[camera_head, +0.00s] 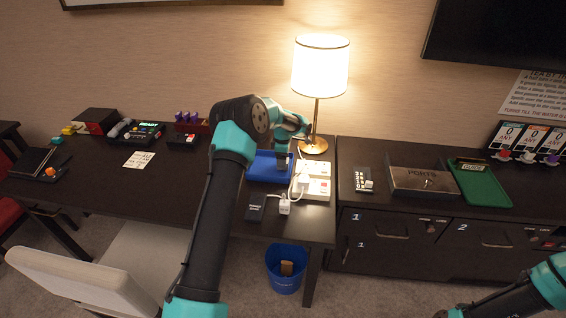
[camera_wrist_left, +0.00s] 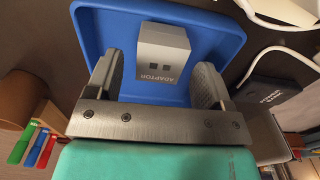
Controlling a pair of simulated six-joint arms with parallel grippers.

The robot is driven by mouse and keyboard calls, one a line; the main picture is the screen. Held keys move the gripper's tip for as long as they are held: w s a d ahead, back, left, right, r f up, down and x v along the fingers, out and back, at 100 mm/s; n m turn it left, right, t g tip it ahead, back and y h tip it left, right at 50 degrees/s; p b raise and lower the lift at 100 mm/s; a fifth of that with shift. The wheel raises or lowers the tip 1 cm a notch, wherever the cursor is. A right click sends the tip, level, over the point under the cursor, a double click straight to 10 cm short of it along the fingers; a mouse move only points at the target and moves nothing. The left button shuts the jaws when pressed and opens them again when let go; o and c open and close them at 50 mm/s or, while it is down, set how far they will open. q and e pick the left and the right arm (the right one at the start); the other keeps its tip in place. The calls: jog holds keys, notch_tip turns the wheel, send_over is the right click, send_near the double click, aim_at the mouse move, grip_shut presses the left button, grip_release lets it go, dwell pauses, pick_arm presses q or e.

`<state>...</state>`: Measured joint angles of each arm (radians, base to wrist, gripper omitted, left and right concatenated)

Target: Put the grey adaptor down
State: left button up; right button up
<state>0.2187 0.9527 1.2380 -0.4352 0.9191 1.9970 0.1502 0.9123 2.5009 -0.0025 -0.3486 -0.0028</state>
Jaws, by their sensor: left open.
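My left gripper (camera_wrist_left: 160,72) is open, one finger on each side of the adaptor with visible gaps. In the head view my left gripper (camera_head: 284,150) points down over the blue tray (camera_head: 262,172), and the adaptor is hard to tell from the fingers there. My right gripper is out of frame; only part of that arm shows at lower right.
A white power strip (camera_head: 318,188) with a white charger (camera_head: 284,207) and cable stands right of the tray. A black power bank (camera_head: 255,207) lies in front. The lit lamp (camera_head: 320,70) stands behind. A blue bin (camera_head: 287,268) is on the floor below.

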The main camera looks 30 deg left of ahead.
pick_arm(q)
notch_tip(320, 180, up, 9)
dwell(0.3)
jog(key=shift+d, duration=0.1)
dwell(0.5)
